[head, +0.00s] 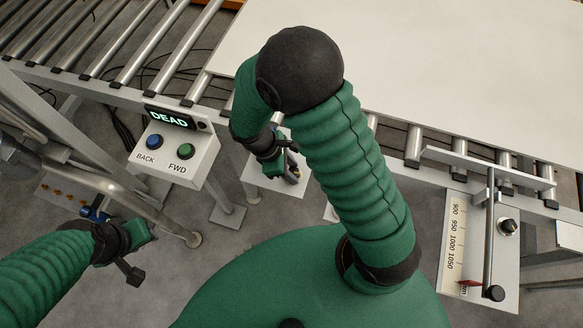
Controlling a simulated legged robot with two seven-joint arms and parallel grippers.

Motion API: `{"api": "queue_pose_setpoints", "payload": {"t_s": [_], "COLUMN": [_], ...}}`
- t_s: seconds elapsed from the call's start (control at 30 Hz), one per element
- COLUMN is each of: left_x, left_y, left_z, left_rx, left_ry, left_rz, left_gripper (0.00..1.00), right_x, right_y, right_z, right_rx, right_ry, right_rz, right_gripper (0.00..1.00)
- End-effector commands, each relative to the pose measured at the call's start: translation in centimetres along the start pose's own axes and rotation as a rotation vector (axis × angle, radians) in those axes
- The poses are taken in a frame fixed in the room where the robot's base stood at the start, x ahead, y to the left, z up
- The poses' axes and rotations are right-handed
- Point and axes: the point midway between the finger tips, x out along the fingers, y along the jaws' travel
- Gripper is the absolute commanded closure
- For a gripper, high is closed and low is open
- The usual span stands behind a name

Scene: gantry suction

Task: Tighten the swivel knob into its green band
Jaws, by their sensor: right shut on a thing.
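My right gripper (292,168) is at a small white plate (262,178) beside the conveyor, partly behind my own green-sleeved arm. It is shut on a small dark part there, which seems to be the swivel knob; the fingers and wrist hide most of it. I cannot make out the green band or a pointer. My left gripper (140,250) hangs at the lower left, over the grey floor and away from the plate. Whether its fingers are open or shut is unclear.
A control box (180,148) reads DEAD above a blue BACK and a green FWD button. A roller conveyor (120,45) carries a large pale board (450,60). A scale panel (455,235) with a black knob (508,226) stands at right. Metal tubing (120,190) lies near my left arm.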

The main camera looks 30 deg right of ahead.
Motion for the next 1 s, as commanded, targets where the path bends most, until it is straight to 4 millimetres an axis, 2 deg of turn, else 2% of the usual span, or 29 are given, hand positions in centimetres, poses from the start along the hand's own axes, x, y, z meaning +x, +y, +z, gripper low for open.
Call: {"api": "queue_pose_setpoints", "payload": {"t_s": [0.03,0.8,0.83,1.0], "left_x": [-0.01,0.00,0.00,0.00], "left_y": [0.00,0.00,0.00,0.00], "left_z": [0.00,0.00,0.00,0.00], "left_rx": [0.000,0.000,0.000,0.000], "left_ry": [0.000,0.000,0.000,0.000], "left_rz": [0.000,0.000,0.000,0.000], "left_gripper": [0.64,0.64,0.64,0.64], "right_x": [-0.25,-0.23,-0.23,-0.14], "right_y": [0.29,0.30,0.30,0.20], "right_z": [-0.44,-0.43,-0.43,-0.27], "right_rx": [-0.001,-0.001,-0.001,-0.001], "right_ry": [0.013,0.013,0.013,0.008], "right_rz": [0.010,0.010,0.010,0.006], "right_gripper": [1.00,1.00,0.62,0.43]}}
